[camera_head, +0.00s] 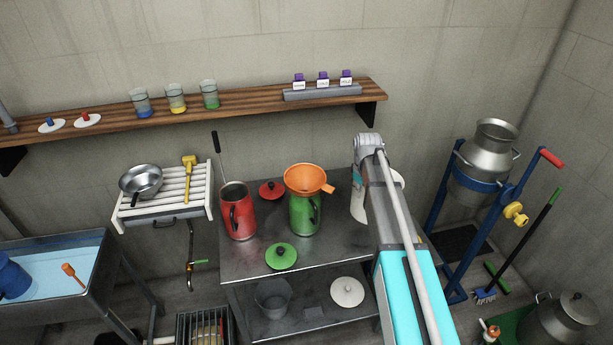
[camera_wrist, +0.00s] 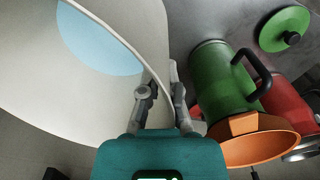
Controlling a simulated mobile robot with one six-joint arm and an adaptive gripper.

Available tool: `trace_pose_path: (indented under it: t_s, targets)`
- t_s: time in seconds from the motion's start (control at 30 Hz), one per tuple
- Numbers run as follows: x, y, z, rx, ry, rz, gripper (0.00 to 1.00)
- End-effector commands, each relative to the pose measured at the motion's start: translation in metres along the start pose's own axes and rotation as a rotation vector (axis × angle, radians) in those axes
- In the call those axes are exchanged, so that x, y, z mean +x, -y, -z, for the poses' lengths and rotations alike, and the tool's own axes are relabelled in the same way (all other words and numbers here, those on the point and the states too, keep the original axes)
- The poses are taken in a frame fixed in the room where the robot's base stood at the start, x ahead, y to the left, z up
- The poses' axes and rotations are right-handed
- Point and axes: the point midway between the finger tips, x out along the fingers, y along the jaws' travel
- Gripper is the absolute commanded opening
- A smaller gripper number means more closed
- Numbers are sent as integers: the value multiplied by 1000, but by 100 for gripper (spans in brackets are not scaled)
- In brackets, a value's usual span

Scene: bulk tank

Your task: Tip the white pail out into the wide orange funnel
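The white pail (camera_head: 358,208) is at the right side of the steel table, largely hidden behind my arm in the head view. In the wrist view the pail (camera_wrist: 40,95) fills the left, with a pale blue area showing inside it. My gripper (camera_wrist: 161,82) has its fingers on either side of the pail's wall near the rim, and they look closed on it. The wide orange funnel (camera_head: 305,179) sits in the top of a green can (camera_head: 304,216), left of the pail. In the wrist view the funnel (camera_wrist: 255,147) is right of my gripper, apart from the pail.
A red can (camera_head: 239,215) stands left of the green can. A red lid (camera_head: 271,190) and a green lid (camera_head: 281,256) lie on the table (camera_head: 245,265). A wooden shelf (camera_head: 240,100) runs along the wall behind. A blue stand (camera_head: 440,200) with a metal churn is at right.

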Motion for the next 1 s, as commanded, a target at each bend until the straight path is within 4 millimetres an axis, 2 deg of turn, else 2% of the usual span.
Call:
trace_pose_path:
  t_s: [0.57,1.0]
  targets:
    - [0,-6,-3,-22,0,-5,0]
    - [-2,-9,-2,-281,-5,-36,0]
